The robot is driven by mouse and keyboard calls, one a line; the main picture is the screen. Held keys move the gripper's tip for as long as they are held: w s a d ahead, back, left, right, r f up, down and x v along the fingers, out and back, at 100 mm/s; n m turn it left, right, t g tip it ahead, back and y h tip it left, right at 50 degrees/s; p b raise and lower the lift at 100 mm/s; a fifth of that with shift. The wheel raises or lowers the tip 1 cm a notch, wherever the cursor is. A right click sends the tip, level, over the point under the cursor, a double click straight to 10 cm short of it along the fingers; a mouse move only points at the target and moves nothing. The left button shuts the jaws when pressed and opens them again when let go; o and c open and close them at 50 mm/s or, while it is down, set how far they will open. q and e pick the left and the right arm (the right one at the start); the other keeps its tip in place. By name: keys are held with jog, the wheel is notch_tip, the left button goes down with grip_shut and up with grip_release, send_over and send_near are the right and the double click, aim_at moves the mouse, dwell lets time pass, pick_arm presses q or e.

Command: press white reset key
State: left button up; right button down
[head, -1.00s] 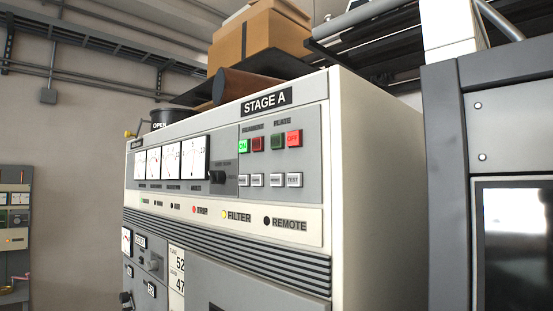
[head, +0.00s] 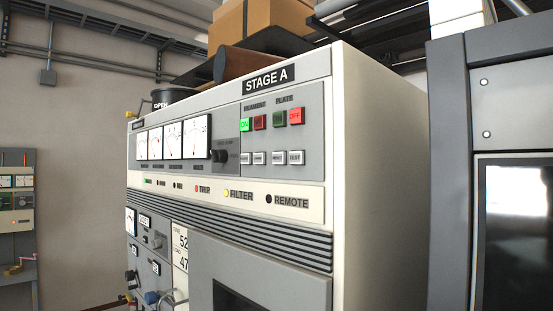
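The STAGE A transmitter rack (head: 375,180) stands in the middle of the head view. Its upper panel has a row of small white keys (head: 279,158) under the coloured FILAMENT and PLATE buttons. Their labels are too small to read, so I cannot tell which white key is the reset key. Above them, a green ON button (head: 245,125) and a red OFF button (head: 296,117) look lit. The red TRIP lamp (head: 196,189) and yellow FILTER lamp (head: 226,194) look lit; the REMOTE lamp (head: 269,198) is dark. Neither gripper is in view.
A dark grey cabinet (head: 448,170) with a glossy screen stands close on the right. Cardboard boxes (head: 262,30) and a brown cylinder (head: 236,65) lie above the rack. Another panel (head: 17,215) is at the far left. A blue knob (head: 151,297) sits low on the rack.

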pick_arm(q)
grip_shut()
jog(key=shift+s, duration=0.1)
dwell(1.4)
